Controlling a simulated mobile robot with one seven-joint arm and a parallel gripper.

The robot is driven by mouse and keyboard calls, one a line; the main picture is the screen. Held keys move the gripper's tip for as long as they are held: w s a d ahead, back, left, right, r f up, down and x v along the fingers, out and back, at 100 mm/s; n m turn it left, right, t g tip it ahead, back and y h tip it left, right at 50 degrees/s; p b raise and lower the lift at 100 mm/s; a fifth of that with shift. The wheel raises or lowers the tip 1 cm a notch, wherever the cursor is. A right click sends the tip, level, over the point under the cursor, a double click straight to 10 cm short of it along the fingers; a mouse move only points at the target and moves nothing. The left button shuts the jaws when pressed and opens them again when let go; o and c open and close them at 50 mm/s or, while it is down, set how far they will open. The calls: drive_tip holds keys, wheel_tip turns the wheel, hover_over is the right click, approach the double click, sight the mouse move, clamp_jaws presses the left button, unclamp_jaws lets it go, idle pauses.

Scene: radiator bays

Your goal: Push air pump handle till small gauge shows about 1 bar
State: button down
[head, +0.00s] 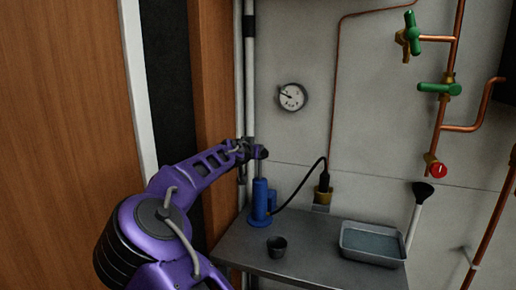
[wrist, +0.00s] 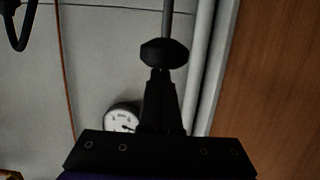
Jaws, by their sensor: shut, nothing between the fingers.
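The blue air pump (head: 261,202) stands upright on the grey bench. Its dark handle (head: 261,152) is raised well above the body on a thin rod; in the wrist view the black handle (wrist: 165,53) and its rod appear upside down. My gripper (head: 247,150) is shut and empty at handle height. In the wrist view the gripper's fingertips (wrist: 160,72) overlap the handle's edge; I cannot tell if they touch it. The small round gauge (head: 291,97) hangs on the wall, its needle pointing left and slightly up; its numbers are too small to read.
A black hose (head: 303,186) runs from the pump to a brass fitting (head: 323,195). A small dark cup (head: 277,246) and a metal tray (head: 373,242) sit on the bench (head: 310,268). White vertical pipes (head: 249,80) stand close behind my gripper.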

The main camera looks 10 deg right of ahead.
wheel_tip(320, 180, down, 6)
drive_tip(key=b, duration=0.5)
drive_tip(key=shift+f+b, duration=0.2)
drive_tip(key=shift+b, duration=0.15)
